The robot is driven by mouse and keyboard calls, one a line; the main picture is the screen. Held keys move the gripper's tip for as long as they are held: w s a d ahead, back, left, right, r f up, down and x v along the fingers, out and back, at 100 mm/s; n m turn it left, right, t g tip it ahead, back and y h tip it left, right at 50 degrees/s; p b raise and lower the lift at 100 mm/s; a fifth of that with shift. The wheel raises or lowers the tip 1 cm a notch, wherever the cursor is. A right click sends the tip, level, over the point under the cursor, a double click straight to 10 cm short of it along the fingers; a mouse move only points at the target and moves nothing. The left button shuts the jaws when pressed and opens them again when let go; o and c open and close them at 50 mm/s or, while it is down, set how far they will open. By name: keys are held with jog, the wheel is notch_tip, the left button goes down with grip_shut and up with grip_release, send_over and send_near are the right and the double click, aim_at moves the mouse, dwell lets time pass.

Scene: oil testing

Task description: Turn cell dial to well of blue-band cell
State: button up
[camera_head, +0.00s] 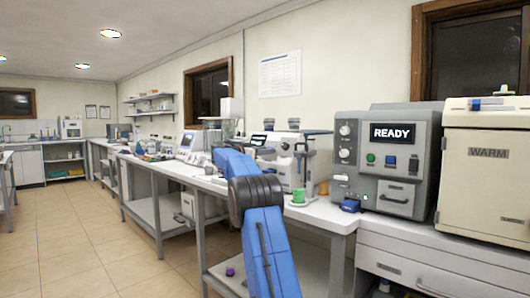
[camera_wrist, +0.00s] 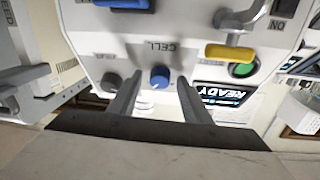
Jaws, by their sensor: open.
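The cell dial (camera_wrist: 160,77) is a blue knob on a pale panel in the wrist view, beside the word CELL. My gripper (camera_wrist: 160,82) is open, with one finger on each side of the dial in the picture. I cannot tell whether the fingers touch it or how deep they reach. The dial's pointer and well marks are too small to read. I cannot make out the blue-band cell for certain. In the head view my blue arm reaches toward the bench, and my gripper is hidden there.
A grey knob (camera_wrist: 110,82) sits left of the dial. A yellow handle (camera_wrist: 229,52), a green button (camera_wrist: 242,69) and a READY screen (camera_wrist: 222,95) are to the right. In the head view, a grey machine (camera_head: 388,160) and the WARM cabinet (camera_head: 487,170) stand on the right.

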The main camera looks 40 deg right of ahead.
jog(key=c, duration=1)
jog(key=shift+c, duration=0.2)
jog(key=shift+n, duration=0.3)
jog(key=shift+s+d+r+n+t+y, duration=0.2)
jog(key=shift+n+t+y, duration=0.8)
jog(key=shift+n, duration=2.15)
jog(key=shift+s+a+r+n+t+y, duration=0.1)
jog(key=shift+s+n+t+y, duration=0.25)
jog(key=shift+n+t, duration=1.95)
jog(key=shift+s+d+r+n+t+y, duration=0.25)
jog(key=shift+n+y, duration=0.6)
jog(key=shift+n, duration=3.2)
jog(key=shift+w+a+f+n, duration=0.1)
jog(key=shift+a+f+n, duration=0.05)
jog(key=shift+f+n, duration=0.15)
